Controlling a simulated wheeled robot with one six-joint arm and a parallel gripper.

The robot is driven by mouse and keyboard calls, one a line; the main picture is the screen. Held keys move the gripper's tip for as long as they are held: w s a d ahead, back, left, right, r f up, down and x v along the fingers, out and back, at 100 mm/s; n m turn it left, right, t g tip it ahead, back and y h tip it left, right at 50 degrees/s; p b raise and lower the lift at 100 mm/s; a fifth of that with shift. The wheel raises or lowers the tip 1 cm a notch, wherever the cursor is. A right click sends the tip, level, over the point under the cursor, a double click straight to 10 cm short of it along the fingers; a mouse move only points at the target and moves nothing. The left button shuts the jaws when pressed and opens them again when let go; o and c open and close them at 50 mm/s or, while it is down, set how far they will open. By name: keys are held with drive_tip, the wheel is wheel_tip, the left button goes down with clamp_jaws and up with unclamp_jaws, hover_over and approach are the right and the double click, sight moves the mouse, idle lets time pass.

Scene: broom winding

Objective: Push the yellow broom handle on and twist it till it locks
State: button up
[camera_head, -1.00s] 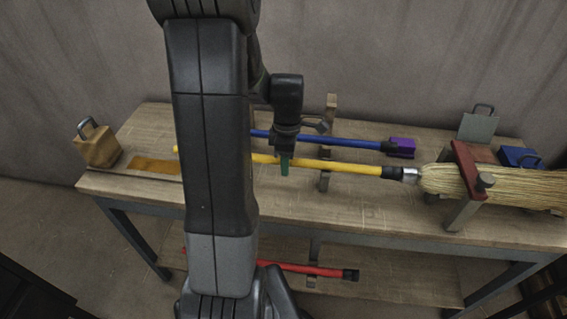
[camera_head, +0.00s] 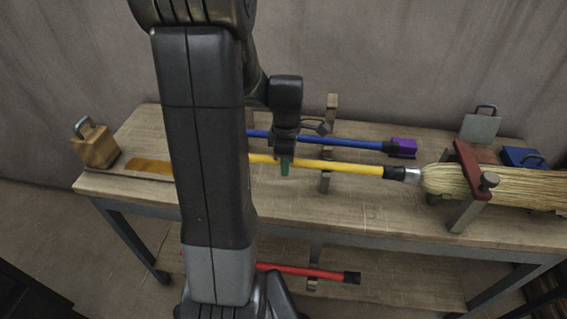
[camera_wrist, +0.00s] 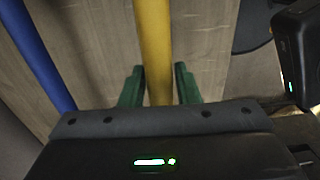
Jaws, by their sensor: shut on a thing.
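The yellow broom handle (camera_head: 345,167) lies level above the bench, its left part hidden behind my arm. Its dark collar (camera_head: 394,173) meets the silver socket (camera_head: 412,176) of the straw broom head (camera_head: 450,180) at the right; no clear gap shows, and whether it is locked cannot be told. My gripper (camera_head: 285,166) is shut on the handle left of the wooden support. In the wrist view, the green fingers of my gripper (camera_wrist: 158,88) flank the yellow handle (camera_wrist: 154,40).
A red clamp (camera_head: 468,165) holds the broom head. A wooden support (camera_head: 326,180) stands right of my gripper. A blue handle (camera_head: 345,141) with a purple end lies behind. A red handle (camera_head: 305,270) lies on the lower shelf. A wooden block (camera_head: 95,150) sits at the left end.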

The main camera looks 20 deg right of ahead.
drive_tip(key=shift+f+t+h+b, duration=0.15)
drive_tip(key=shift+t+h+b, duration=1.35)
drive_tip(key=shift+b, duration=2.6)
drive_tip(key=shift+s+d+t+h+b, duration=0.1)
drive_tip(key=shift+t+h+b, duration=0.5)
drive_tip(key=shift+t+b, duration=2.25)
clamp_jaws()
drive_tip(key=shift+g+b, duration=0.95)
drive_tip(key=o, duration=1.7)
unclamp_jaws()
drive_tip(key=shift+d, duration=0.1)
drive_tip(key=shift+r, duration=0.2)
